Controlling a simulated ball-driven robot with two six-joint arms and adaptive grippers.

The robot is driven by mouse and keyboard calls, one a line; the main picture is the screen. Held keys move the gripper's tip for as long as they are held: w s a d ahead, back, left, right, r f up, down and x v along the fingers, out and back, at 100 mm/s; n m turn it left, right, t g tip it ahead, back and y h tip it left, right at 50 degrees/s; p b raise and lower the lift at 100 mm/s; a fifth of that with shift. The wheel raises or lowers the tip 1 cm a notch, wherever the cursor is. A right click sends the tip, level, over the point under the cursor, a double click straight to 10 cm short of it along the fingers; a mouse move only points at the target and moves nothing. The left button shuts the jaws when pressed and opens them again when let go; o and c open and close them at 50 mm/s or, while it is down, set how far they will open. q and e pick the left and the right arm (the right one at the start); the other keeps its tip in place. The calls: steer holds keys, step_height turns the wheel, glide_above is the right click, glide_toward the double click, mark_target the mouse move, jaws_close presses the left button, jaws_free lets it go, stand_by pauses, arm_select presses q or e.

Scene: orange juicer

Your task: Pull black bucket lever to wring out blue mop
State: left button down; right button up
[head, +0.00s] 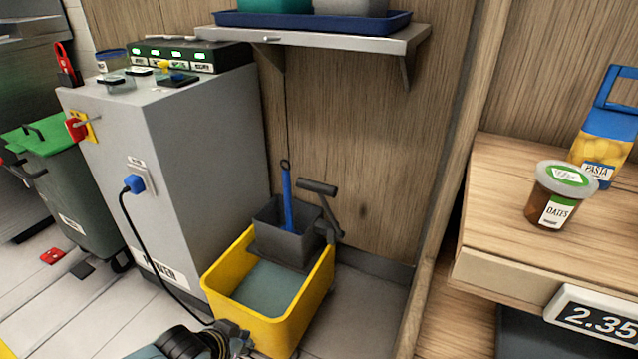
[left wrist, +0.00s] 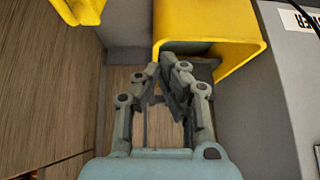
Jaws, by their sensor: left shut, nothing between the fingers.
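A yellow bucket (head: 309,304) stands on the floor with greyish water inside. A dark grey wringer basket (head: 275,245) sits at its back rim. The blue mop handle (head: 287,198) stands upright in the basket; the mop head is hidden. The black lever (head: 319,188) rises at the basket's right side with its grip at the top. My left gripper (head: 238,345) is low at the bucket's front left, apart from the lever. In the left wrist view its fingertips (left wrist: 161,66) are together and empty, close by the yellow bucket (left wrist: 215,22). My right gripper is out of view.
A grey cabinet (head: 190,150) with a plugged-in black cable (head: 150,258) stands left of the bucket. A wall shelf (head: 350,42) hangs above. A wooden counter (head: 500,215) with an oats jar (head: 556,203) is at right. Floor right of the bucket is clear.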

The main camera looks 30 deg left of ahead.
mark_target(318, 183)
arm_select(q)
steer(key=w+r+t+b, duration=0.2)
steer(key=w+r+t, duration=0.1)
steer(key=w+r, duration=0.4)
steer(key=w+d+r+t+b, duration=0.1)
steer(key=w+r+t+b, duration=0.1)
steer(key=w+r, duration=0.5)
steer(key=w+d+r+t+b, duration=0.1)
steer(key=w+r, duration=0.5)
steer(key=r, duration=1.1)
steer(key=t+b, duration=0.1)
steer(key=t, duration=0.1)
steer(key=shift+w+t, duration=0.3)
steer(key=shift+w, duration=0.1)
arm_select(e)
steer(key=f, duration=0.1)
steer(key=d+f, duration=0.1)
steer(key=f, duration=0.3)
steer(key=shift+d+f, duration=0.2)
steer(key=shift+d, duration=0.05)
